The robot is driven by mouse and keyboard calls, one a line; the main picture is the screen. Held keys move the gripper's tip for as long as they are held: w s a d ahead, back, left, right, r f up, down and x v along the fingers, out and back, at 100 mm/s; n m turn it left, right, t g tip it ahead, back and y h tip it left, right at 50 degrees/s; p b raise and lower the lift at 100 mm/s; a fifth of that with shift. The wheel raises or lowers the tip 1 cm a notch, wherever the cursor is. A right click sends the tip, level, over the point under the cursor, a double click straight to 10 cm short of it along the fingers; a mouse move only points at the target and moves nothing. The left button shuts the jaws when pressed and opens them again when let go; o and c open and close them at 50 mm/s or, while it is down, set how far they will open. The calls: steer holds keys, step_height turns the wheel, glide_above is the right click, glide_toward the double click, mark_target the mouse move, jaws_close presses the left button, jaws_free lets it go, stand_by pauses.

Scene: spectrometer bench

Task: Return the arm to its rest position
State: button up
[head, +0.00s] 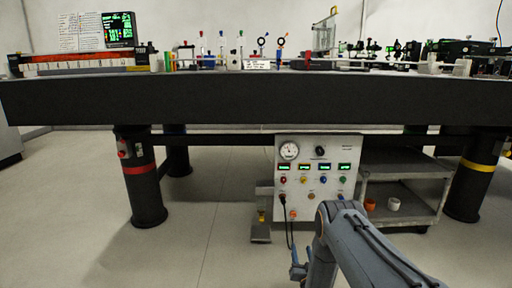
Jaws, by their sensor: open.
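My arm (358,252) rises from the bottom right edge to a bent elbow in front of the bench. From the elbow, a link goes down and out at the bottom edge. A small blue-grey part of my arm shows left of that link; I cannot tell what it is. My gripper's jaws cannot be made out in the head view. Nothing is seen held.
A long dark optical bench (230,102) spans the view, with optics on top. Under it stand a control panel (318,172) with a hanging cable and a grey cart (402,168). Thick legs (140,180) flank them. The floor (215,210) at left is clear.

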steer(key=w+a+r+n+g+y, duration=0.1)
steer(key=a+r+n+g+y, duration=0.35)
steer(key=a+r, duration=1.5)
steer(key=s+a+r+n+g+h, duration=0.1)
steer(key=s+a+r+g, duration=0.15)
steer(key=s+r, duration=0.55)
steer(key=s+a+r+g, duration=0.2)
steer(key=s+r+g, duration=0.15)
steer(key=s, duration=0.75)
steer(key=s+a+r+n+g+h, duration=0.1)
steer(key=s+a+r+g, duration=0.2)
steer(key=s+r, duration=0.55)
steer(key=s+d+r+n+g, duration=0.1)
steer(key=s+d+r+g, duration=0.15)
steer(key=s, duration=1.15)
steer(key=s+d+r+n+g, duration=0.15)
steer(key=s+d, duration=0.25)
steer(key=s, duration=1)
steer(key=d+r+m+h+p, duration=0.1)
steer(key=d+r+m+p, duration=0.2)
steer(key=d+r+p, duration=0.7)
steer(key=d+r+m+h+p, duration=0.1)
steer(key=d+r+m+p, duration=0.2)
steer(key=d+r+p, duration=0.7)
step_height(320, 180, up, 7)
steer(key=p, duration=1.6)
steer(key=shift+w, duration=0.2)
